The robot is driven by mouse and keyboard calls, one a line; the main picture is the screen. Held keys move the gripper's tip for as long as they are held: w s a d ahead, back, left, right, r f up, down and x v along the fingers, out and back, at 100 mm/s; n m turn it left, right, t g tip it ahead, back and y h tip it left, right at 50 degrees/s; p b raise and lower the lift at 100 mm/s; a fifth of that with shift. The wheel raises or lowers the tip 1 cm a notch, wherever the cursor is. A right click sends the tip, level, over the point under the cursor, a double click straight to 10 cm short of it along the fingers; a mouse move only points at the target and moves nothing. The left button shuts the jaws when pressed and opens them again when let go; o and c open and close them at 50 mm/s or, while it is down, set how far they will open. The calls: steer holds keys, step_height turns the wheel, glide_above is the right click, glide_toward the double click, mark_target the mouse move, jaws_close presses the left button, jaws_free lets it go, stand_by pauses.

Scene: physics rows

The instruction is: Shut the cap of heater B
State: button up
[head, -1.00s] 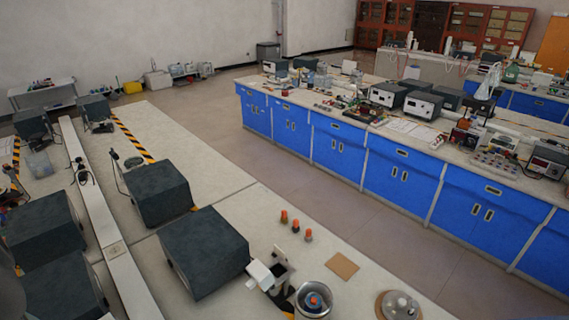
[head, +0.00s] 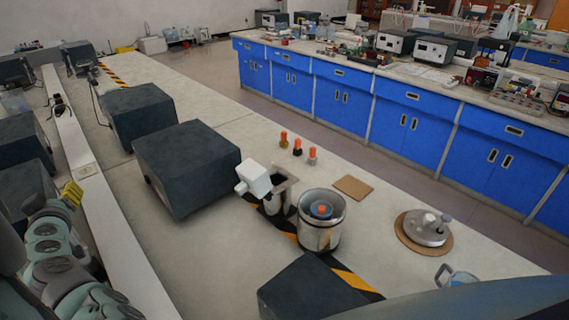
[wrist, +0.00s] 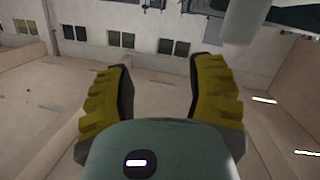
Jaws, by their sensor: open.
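A small square metal vessel (head: 279,197) stands on the near bench, with a white cap (head: 255,180) swung open at its left. Right of it is a round metal pot (head: 319,234) with a blue and orange piece inside its open top. A round metal lid with knobs (head: 428,226) lies on a brown disc. No letter is readable, so I cannot tell which is heater B. My gripper (head: 71,193) is at the lower left in the head view, well apart from these. In the wrist view my gripper (wrist: 160,65) has its yellow fingers spread, with nothing between them.
Dark boxes (head: 186,160) line the bench left of the vessels, and another dark box (head: 310,288) stands in front. A glass jug (head: 456,277) is at right. Blue cabinets (head: 395,120) stand across the aisle.

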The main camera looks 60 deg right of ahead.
steer(key=s+d+f+m+g+h+b, duration=0.2)
steer(key=d+f+m+g+h+b, duration=0.15)
steer(key=d+f+h+b, duration=0.35)
steer(key=m+g+h+b, duration=0.4)
steer(key=m+g+b, duration=0.9)
steer(key=m+g, duration=0.3)
glide_toward(236, 190)
steer(key=shift+t, duration=0.25)
steer(key=p+x, duration=0.2)
steer(key=x, duration=0.9)
steer(key=shift+s+d, duration=0.1)
steer(key=shift+o, duration=0.2)
jaws_close()
steer(key=shift+h, duration=0.3)
